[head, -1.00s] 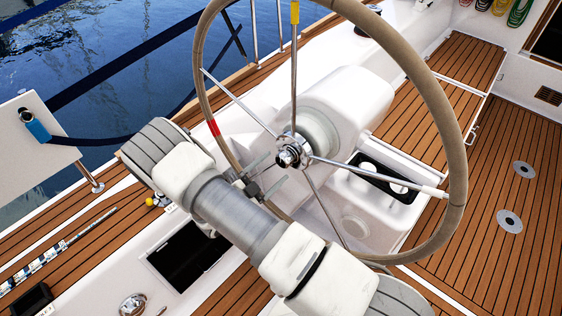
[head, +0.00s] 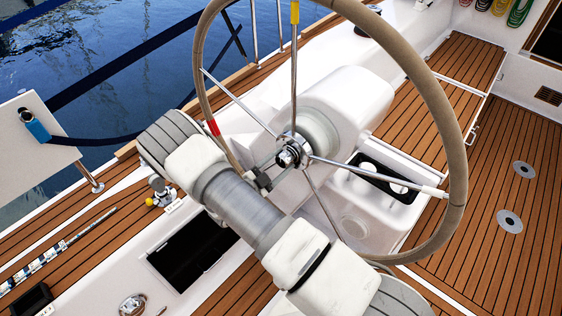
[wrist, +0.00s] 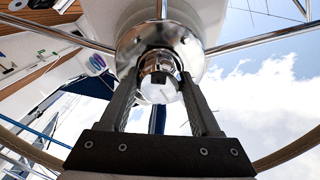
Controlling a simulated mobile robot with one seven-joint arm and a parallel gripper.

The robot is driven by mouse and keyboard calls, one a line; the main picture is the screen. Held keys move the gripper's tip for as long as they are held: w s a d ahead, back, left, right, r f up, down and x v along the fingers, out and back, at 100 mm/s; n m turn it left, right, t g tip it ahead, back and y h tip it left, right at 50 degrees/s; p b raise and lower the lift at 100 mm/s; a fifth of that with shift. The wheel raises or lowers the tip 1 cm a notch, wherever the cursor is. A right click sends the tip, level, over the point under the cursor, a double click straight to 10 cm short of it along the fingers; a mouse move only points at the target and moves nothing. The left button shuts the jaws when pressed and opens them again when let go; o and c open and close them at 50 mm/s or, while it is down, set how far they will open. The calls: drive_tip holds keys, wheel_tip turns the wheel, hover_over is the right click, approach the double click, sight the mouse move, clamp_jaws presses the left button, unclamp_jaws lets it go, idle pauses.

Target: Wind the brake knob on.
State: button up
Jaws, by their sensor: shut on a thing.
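The brake knob (head: 287,157) is a small chrome knob at the centre of the steering wheel (head: 455,190). It also shows in the wrist view (wrist: 160,80), shiny and facing the camera in front of the round chrome hub. My gripper (head: 280,155) reaches the knob from the lower left in the head view. In the wrist view my gripper (wrist: 160,88) has one dark finger on each side of the knob, shut on it. The wheel's spokes spread out from the hub behind my fingers. The contact faces of the fingers are partly hidden.
The wheel rim and metal spokes surround my gripper. A white pedestal (head: 345,110) stands behind the hub. A dark open recess (head: 192,252) and teak deck lie below my arm. Open teak floor (head: 505,190) lies to the right.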

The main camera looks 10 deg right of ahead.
drive_tip(key=shift+c, duration=1.4)
